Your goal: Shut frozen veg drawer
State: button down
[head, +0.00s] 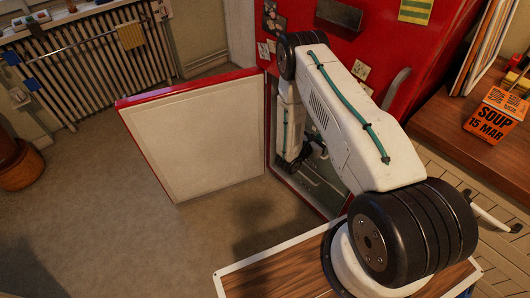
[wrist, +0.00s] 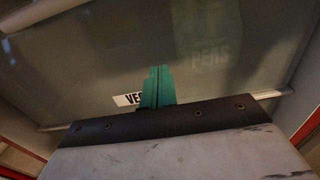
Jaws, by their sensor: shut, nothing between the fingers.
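The frozen veg drawer (wrist: 75,70) fills most of the wrist view as a clear, greyish front. A white label (wrist: 127,99) on it shows the start of "VEG"; my fingers cover the rest. The faint word "PEAS" shows through the front. My gripper (wrist: 158,72) has green fingers that are shut and empty, in front of the drawer beside the label. I cannot tell whether they touch it. In the head view my arm reaches into the open freezer compartment (head: 330,178) and hides most of the drawer, so how far it stands out is unclear.
The red freezer door (head: 190,140) stands wide open to the left, its white inner side showing. The red fridge (head: 430,45) rises above and behind my arm. A wooden counter (head: 450,115) with an orange soup box (head: 492,118) is at right.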

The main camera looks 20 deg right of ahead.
jog(key=v, duration=0.7)
dwell(0.4)
jog(key=v, duration=0.8)
jog(key=shift+s, duration=0.1)
